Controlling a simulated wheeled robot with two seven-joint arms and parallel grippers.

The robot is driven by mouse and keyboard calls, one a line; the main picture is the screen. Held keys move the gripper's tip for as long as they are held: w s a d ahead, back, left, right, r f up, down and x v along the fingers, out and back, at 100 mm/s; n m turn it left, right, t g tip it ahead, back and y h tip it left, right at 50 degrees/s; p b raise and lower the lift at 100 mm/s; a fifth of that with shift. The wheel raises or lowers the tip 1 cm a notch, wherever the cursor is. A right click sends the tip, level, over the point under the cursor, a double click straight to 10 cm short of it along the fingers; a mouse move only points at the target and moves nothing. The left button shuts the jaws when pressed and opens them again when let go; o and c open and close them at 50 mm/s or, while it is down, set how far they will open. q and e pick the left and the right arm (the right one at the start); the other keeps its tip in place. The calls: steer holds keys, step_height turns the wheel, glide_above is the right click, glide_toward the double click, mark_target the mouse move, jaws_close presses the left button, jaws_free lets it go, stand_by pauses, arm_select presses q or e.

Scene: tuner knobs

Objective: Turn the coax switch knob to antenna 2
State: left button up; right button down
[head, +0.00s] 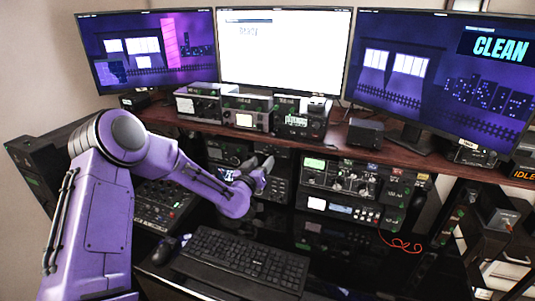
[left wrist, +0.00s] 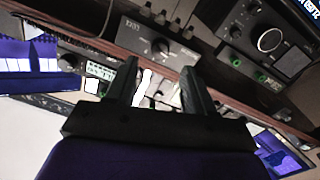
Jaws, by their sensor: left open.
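My left gripper (head: 261,173) is in front of the lower equipment rack, below the shelf. In the left wrist view its two dark fingers (left wrist: 159,68) stand apart with nothing between them. Beyond the fingertips, a dark box (left wrist: 150,30) carries a round knob (left wrist: 161,47) with a light pointer. The fingers look apart from this knob. This may be the coax switch, but its lettering is too small to read. In the head view several small boxes stand on the shelf, and I cannot tell which is the switch. My right gripper is not in view.
A wooden shelf (head: 345,147) runs across under three monitors. A radio with a lit green display (head: 314,163) is right of my gripper. A keyboard (head: 245,258), a mouse (head: 164,250) and a mixer (head: 160,203) lie below. A red cable (head: 400,244) hangs at the right.

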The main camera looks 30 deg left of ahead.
mark_target(268, 155)
arm_select(q)
steer(key=x, duration=0.4)
steer(key=shift+w+f+p, duration=0.15)
steer(key=shift+w+p, duration=0.2)
steer(key=shift+w, duration=0.05)
steer(key=shift+s, duration=0.1)
jaws_close()
